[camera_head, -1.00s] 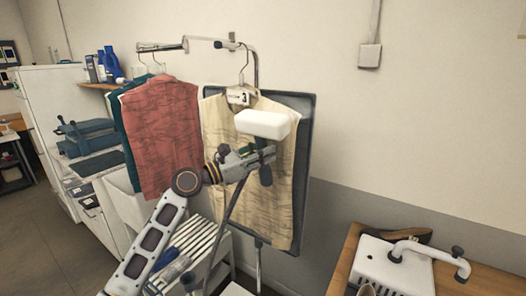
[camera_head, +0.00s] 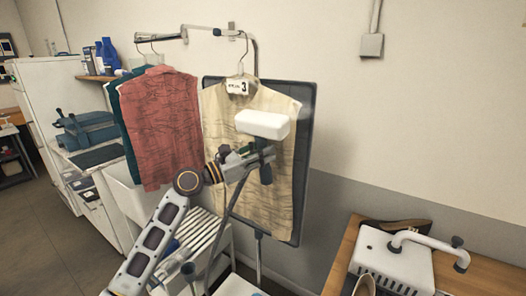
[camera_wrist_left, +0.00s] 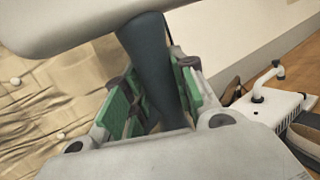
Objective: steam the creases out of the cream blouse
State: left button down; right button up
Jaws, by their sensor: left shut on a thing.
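The cream blouse (camera_head: 222,125) hangs on a hanger with a "3" tag (camera_head: 237,87) before a dark padded board (camera_head: 303,150). Crease lines run over its front; it also fills the left of the wrist view (camera_wrist_left: 40,110). My left gripper (camera_head: 262,158) is shut on the dark handle (camera_wrist_left: 150,62) of the steamer, whose white head (camera_head: 262,123) is uppermost. The head stands in front of the blouse's upper right part and hides some of it. I cannot tell whether it touches the cloth. A faint pale haze shows near the blouse's right shoulder. My right gripper is not in view.
A red garment (camera_head: 165,125) and a teal one (camera_head: 127,130) hang to the left on the rail (camera_head: 165,36). A wooden table (camera_head: 485,280) with a white appliance (camera_head: 400,265) stands at lower right.

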pick_arm(q)
jog(key=shift+f, duration=0.2)
dwell(0.4)
jog(key=b, duration=0.2)
send_over(263, 182)
jog(key=shift+f, duration=2.25)
jog(key=shift+f, duration=0.15)
jog(key=shift+f+b, duration=1.1)
jog(key=shift+f, duration=1.05)
jog(key=shift+f, duration=0.2)
jog(key=shift+f, duration=0.25)
